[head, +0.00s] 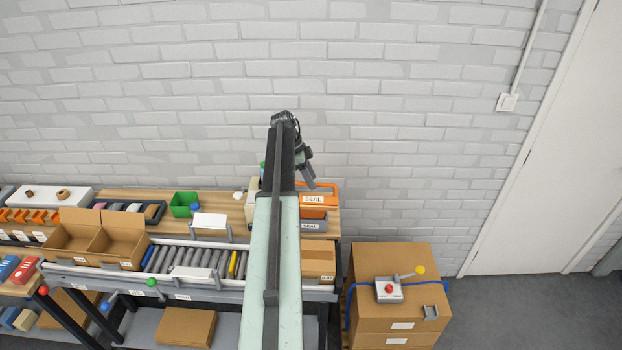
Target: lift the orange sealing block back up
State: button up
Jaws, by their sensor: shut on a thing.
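The orange sealing block (327,198) is at the right end of the wooden bench, with a white "SEAL" label on its front. It sits above a grey base with a second "SEAL" label (310,226); more orange shows between the two labels. My gripper (310,183) points down at the block's top and is shut on it. My arm crosses the middle of the head view and hides the block's left side. The fingertips are small, so their exact contact is hard to see.
A roller conveyor (190,262) runs in front of the bench, with a closed carton (318,258) at its right end. Stacked boxes (390,325) carry a lever control (390,290) at right. A green bin (184,204) stands on the bench.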

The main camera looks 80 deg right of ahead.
jog(key=p+v, duration=0.7)
jog(key=v, duration=0.1)
jog(key=shift+f, duration=0.1)
dwell(0.4)
